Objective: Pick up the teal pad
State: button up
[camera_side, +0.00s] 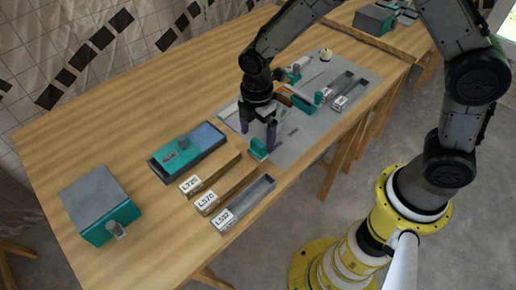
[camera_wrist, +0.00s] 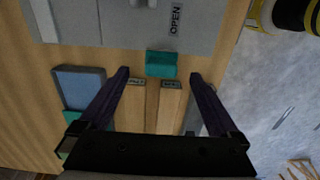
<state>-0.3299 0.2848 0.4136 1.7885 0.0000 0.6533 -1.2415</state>
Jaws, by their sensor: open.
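A small teal pad (camera_side: 258,149) stands at the near left edge of the grey panel in the side view. In the wrist view the teal pad (camera_wrist: 161,64) lies at the panel's edge, roughly between my two fingertips and a little beyond them. My gripper (camera_side: 256,138) points down with its dark purple fingers apart, close to the pad. In the wrist view my gripper (camera_wrist: 160,74) is open and nothing is held in it. I cannot tell how high the fingertips are above the table.
The grey panel (camera_side: 300,143) carries several tools and teal parts. Left of it are a teal-and-blue box (camera_side: 208,136), narrow labelled trays (camera_side: 250,203) and a grey box with a teal front (camera_side: 95,189). Bare wooden table (camera_side: 90,130) lies at the far left.

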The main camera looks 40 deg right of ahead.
aim_at(258, 142)
notch_tip(258, 142, down, 4)
jog(key=shift+d+f, duration=0.1)
jog(key=shift+f, duration=0.15)
jog(key=c, duration=1.4)
